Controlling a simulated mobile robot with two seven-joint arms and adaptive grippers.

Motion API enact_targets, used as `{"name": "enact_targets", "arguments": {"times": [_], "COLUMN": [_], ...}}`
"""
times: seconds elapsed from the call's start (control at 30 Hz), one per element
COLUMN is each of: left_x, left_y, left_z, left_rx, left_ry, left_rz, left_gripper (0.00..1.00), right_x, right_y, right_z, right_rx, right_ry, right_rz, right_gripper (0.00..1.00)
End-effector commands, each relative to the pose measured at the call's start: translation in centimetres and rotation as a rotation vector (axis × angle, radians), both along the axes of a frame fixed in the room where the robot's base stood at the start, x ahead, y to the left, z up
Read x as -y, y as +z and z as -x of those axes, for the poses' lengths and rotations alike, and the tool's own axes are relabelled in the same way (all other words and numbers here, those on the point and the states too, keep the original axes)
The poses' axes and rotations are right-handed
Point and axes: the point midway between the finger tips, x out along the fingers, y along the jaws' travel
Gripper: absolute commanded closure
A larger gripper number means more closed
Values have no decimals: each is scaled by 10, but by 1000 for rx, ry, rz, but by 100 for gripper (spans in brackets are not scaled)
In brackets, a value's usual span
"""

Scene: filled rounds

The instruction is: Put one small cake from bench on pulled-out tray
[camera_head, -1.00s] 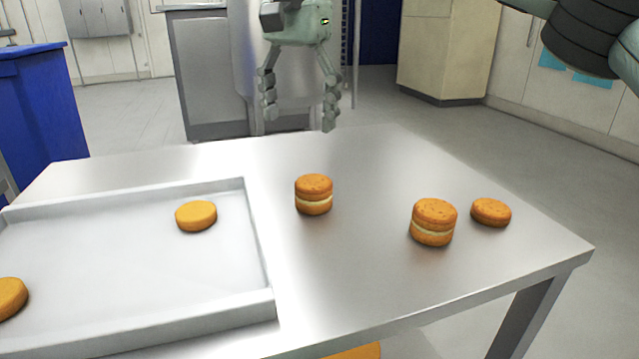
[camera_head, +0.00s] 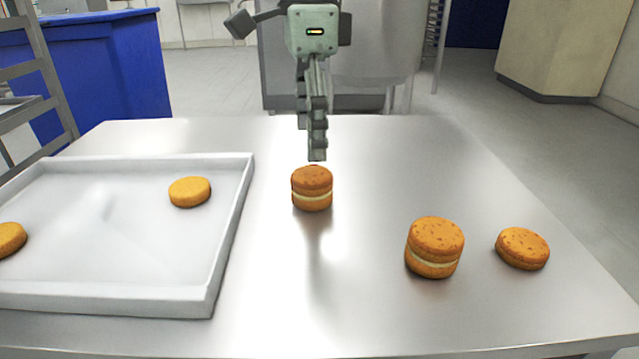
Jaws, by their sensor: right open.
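A small cake of two orange-brown rounds with a pale filling (camera_head: 312,189) stands on the steel bench (camera_head: 370,290), right of a white tray. A second filled cake (camera_head: 434,248) stands to the front right. My right gripper (camera_head: 314,152) points down just above the first cake, apart from it or barely clear; the exact gap is hard to tell. It is open and empty, seen edge-on with its fingers overlapping. My left gripper is out of view. A grey rack at the left edge holds a partly visible tray-like shelf (camera_head: 18,108); whether it is pulled out I cannot tell.
The white rimmed tray (camera_head: 232,235) on the bench holds single rounds (camera_head: 189,192) and (camera_head: 10,239). A plain round (camera_head: 522,248) lies right of the second cake. The bench's middle front is clear. A blue cabinet (camera_head: 120,70) stands behind left.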

Motion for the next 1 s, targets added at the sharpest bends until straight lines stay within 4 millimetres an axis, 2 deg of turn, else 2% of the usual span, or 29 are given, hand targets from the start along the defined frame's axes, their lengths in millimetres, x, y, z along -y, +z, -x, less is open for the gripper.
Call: {"name": "enact_targets", "arguments": {"times": [0.37, 0.57, 0.87, 1.0], "left_x": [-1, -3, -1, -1], "left_y": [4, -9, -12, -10], "left_z": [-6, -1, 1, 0], "left_rx": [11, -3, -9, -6], "left_ry": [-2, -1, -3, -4], "left_rz": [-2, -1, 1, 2], "left_gripper": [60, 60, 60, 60], "right_x": [2, 1, 1, 1], "right_y": [-43, -71, -77, -76], "right_z": [5, 7, 7, 7], "right_rx": [-2, -2, -1, -1], "right_ry": [-2, -1, -1, -1], "right_rz": [3, 1, 0, 0], "right_gripper": [23, 23, 23, 39]}}
